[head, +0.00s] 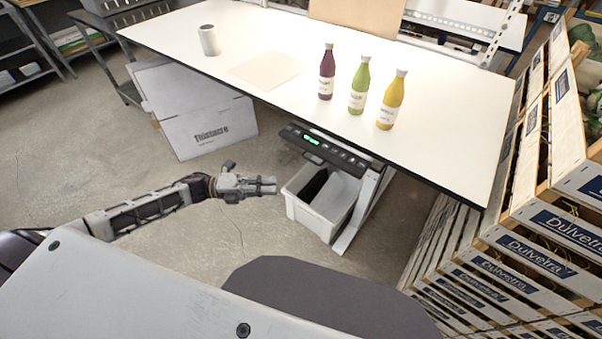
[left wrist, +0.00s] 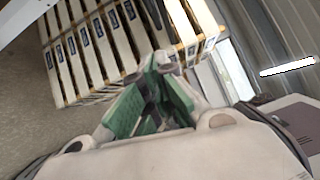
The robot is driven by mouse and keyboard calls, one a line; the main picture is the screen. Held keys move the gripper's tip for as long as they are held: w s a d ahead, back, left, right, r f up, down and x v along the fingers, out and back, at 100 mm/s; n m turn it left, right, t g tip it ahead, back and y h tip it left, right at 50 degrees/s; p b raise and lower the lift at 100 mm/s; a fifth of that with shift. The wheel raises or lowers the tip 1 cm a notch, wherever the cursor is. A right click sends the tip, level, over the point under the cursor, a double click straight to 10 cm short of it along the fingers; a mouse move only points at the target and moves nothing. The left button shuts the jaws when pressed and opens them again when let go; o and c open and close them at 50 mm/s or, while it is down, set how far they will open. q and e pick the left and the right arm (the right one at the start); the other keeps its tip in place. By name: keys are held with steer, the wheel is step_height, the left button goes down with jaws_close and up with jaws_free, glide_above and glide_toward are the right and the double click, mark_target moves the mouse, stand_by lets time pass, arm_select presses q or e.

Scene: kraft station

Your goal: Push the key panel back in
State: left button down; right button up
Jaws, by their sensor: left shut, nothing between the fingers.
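The key panel (head: 325,149) is a dark strip with a green lit display and several small buttons. It sticks out under the front edge of the white table (head: 440,150). My left gripper (head: 275,185) is shut and empty, below and to the left of the panel and apart from it. Its green-padded fingers (left wrist: 152,95) meet in the left wrist view, where the panel does not show. My right gripper is in neither view.
A white bin (head: 300,208) stands under the panel beside the table leg (head: 361,210). A cardboard box (head: 205,125) is under the table's left part. Three bottles (head: 358,88), a white cup (head: 208,40) and a beige sheet (head: 265,69) are on top. Slatted crates (head: 500,265) stand right.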

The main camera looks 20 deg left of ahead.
arm_select(q)
steer(key=shift+a+f+n+t+b, duration=0.1)
steer(key=shift+a+f+n+t, duration=0.15)
steer(key=shift+a+t, duration=0.3)
steer(key=shift+a+f+n+t+b, duration=0.1)
steer(key=shift+a+n+t, duration=0.25)
steer(key=shift+a+t, duration=0.15)
steer(key=shift+a+f+n+t+b, duration=0.1)
steer(key=shift+a+f+n+t, duration=0.15)
steer(key=shift+a+t, duration=0.25)
steer(key=shift+d+r, duration=0.1)
steer(key=shift+d, duration=0.1)
